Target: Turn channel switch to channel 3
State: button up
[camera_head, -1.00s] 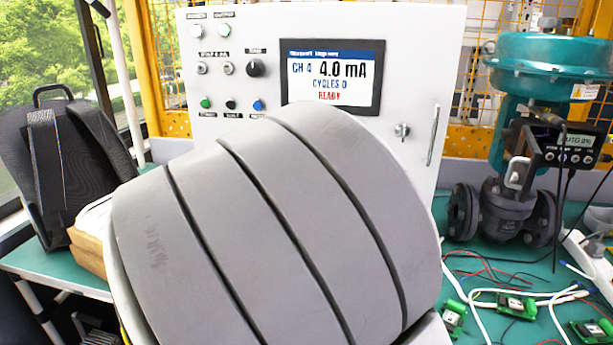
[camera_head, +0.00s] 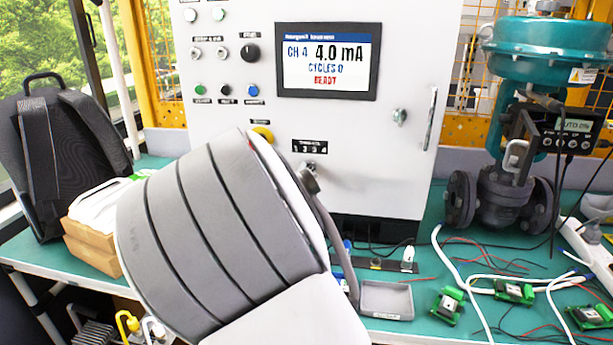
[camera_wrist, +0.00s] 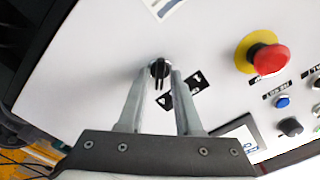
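The channel switch, a black knob (camera_wrist: 160,69), sits on the white panel beside a black number label (camera_wrist: 186,93) in the wrist view. My gripper (camera_wrist: 160,74) reaches it with one finger on each side. The fingers stand apart with the knob between their tips; I cannot tell whether they touch it. In the head view my arm covers most of the gripper, and the switch is not clear below its label (camera_head: 310,146). The display (camera_head: 326,62) reads CH 4, 4.0 mA, CYCLES 0, READY.
A red emergency button (camera_wrist: 269,59) on a yellow ring is near the switch. A blue button (camera_wrist: 282,101) and a black knob (camera_wrist: 290,127) lie beyond it. A small grey tray (camera_head: 386,300), green circuit boards (camera_head: 514,291) and a teal valve (camera_head: 548,58) are to the right.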

grip_shut()
jog(key=shift+r+n+p, duration=0.15)
jog(key=shift+n+p, duration=0.7)
jog(key=shift+n, duration=0.15)
jog(key=shift+n+p, duration=1.05)
jog(key=shift+n, duration=0.85)
jog(key=shift+o, duration=1.3)
grip_release()
jog(key=shift+s, duration=0.1)
jog(key=s+a+p, duration=0.2)
jog(key=s+a, duration=0.1)
jog(key=s, duration=1.4)
jog(key=shift+a, duration=0.2)
